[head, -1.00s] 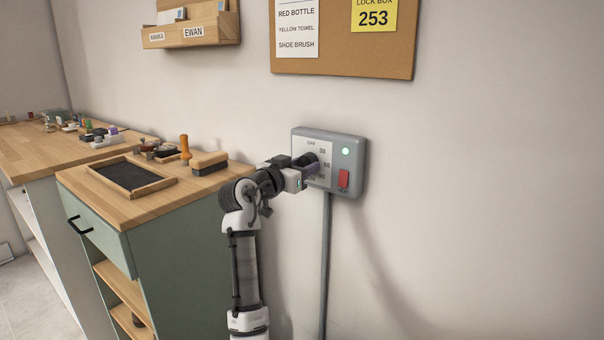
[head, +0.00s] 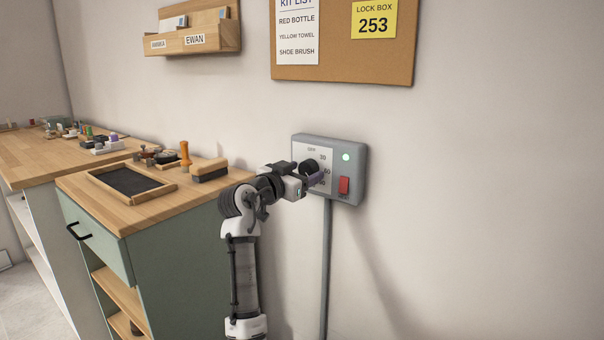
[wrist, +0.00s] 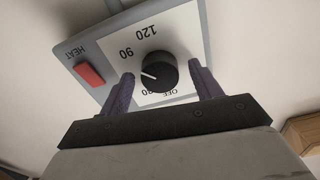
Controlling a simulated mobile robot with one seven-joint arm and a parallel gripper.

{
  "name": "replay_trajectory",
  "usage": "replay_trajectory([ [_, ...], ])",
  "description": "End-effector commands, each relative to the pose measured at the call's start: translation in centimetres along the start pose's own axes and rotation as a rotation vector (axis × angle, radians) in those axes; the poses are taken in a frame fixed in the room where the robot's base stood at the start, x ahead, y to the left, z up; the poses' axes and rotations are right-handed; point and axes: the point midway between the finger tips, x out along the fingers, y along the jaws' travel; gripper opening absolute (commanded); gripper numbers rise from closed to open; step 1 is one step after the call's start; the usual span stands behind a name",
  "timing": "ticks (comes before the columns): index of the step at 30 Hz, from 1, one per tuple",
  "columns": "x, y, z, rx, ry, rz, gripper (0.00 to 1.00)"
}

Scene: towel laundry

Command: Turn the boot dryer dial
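The boot dryer control box (head: 360,170) is grey and fixed to the wall. Its black round dial (head: 308,166) sits on a white numbered plate, and it also shows in the wrist view (wrist: 160,71). In the wrist view the dial's white mark points left, below the 90 label; the nearby 60 label is hidden there, apparently by a finger. My gripper (wrist: 161,74) is open, with one purple finger on each side of the dial and visible gaps to it. In the head view my gripper (head: 310,183) is close at the plate and covers part of its numbers.
A grey conduit (head: 326,260) runs down below. A green cabinet (head: 180,255) with a brush and tray on top stands left. The wall to the right is clear.

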Motion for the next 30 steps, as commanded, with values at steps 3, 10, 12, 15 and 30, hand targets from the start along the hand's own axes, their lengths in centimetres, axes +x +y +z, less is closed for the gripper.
replay_trajectory([
  [3,0.0,0.0,0.0,0.000,0.000,0.000,0.64],
  [10,-0.4,0.0,0.0,0.000,0.000,0.000,0.64],
  [12,-1.1,-0.1,0.1,0.000,0.001,-0.001,0.64],
  [15,-2.9,-0.1,0.2,0.000,0.001,-0.003,0.64],
  [30,-12.8,0.0,0.0,0.000,0.001,-0.002,0.64],
])
